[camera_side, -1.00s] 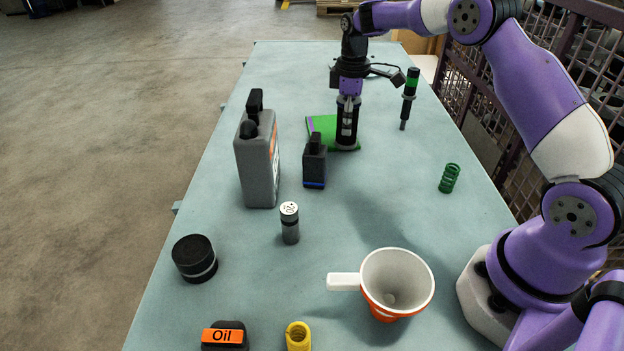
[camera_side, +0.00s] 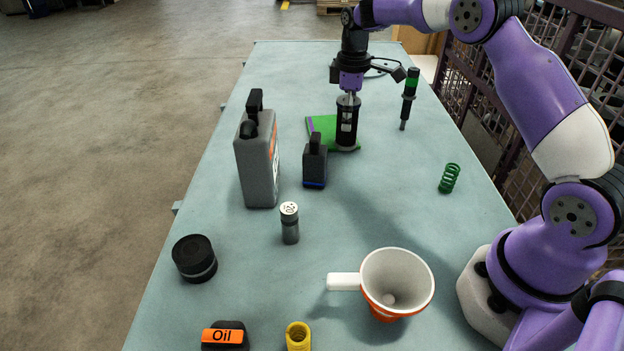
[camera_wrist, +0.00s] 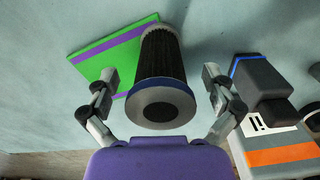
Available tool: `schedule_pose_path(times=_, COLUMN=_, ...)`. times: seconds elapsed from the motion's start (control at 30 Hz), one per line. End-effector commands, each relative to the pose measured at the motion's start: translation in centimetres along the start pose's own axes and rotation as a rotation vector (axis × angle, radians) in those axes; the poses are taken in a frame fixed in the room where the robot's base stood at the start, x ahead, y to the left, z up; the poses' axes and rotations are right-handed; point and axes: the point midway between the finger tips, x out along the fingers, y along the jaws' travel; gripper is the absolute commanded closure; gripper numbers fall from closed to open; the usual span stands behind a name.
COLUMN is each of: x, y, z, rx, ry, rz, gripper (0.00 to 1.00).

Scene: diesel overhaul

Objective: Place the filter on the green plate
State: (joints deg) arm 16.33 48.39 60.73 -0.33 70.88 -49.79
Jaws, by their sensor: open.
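The filter (camera_side: 347,128) is a black upright cylinder with a pale patch. It stands at the right side of the green plate (camera_side: 320,125), covering part of it; whether its whole base is on the plate is hidden. In the wrist view the filter (camera_wrist: 160,75) shows a pleated dark side and a blue-rimmed end with a hole, and the green plate (camera_wrist: 95,62) with purple stripes lies to its left. My gripper (camera_side: 348,97) is just above the filter's top. In the wrist view its fingers (camera_wrist: 160,78) are spread on either side of the filter, with gaps.
A grey oil can (camera_side: 258,165) and a small black bottle (camera_side: 314,165) stand close in front and left. A green-black shock absorber (camera_side: 409,98) and a green spring (camera_side: 449,178) are to the right. A white funnel (camera_side: 395,280) is nearer.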

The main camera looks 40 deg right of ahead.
Motion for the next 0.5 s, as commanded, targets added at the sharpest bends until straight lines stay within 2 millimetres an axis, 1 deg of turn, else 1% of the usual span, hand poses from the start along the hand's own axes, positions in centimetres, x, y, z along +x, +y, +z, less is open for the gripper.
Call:
schedule_pose_path(times=0.3, x=-7.5, y=0.1, z=-0.1, rx=0.0, ry=0.004, rz=0.006, gripper=0.03)
schedule_pose_path(times=0.4, x=-9.1, y=0.1, z=-0.1, rx=0.0, ry=0.002, rz=0.005, gripper=0.03)
schedule_pose_path(times=0.5, x=-10.1, y=0.1, z=0.0, rx=0.0, ry=0.0, rz=0.003, gripper=0.03)
